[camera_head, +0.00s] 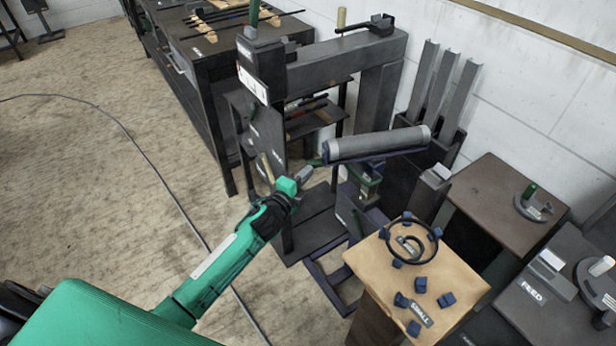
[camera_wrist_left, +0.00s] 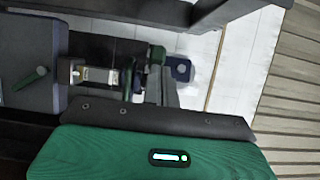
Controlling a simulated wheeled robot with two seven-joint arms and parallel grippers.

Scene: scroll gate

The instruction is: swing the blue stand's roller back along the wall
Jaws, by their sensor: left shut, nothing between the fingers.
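The blue stand's grey roller (camera_head: 375,144) lies roughly level across the picture, its right end near the wall-side rack. Under it is the blue stand, with a green part on its post (camera_head: 368,183) and a dark blue base frame (camera_head: 330,283) on the floor. My left gripper (camera_head: 304,174) is shut and empty, just left of and below the roller's left end. I cannot tell whether it touches the small green piece by that end. In the left wrist view, green and grey parts show, but I cannot surely name them. My right gripper is not in view.
A dark machine frame (camera_head: 345,65) and a workbench (camera_head: 215,50) stand behind my left gripper. A wooden-topped block (camera_head: 455,270) with a black ring and blue pieces is in front right. A dark rack (camera_head: 405,170) with upright bars stands by the white wall. Floor at left is open, crossed by a cable.

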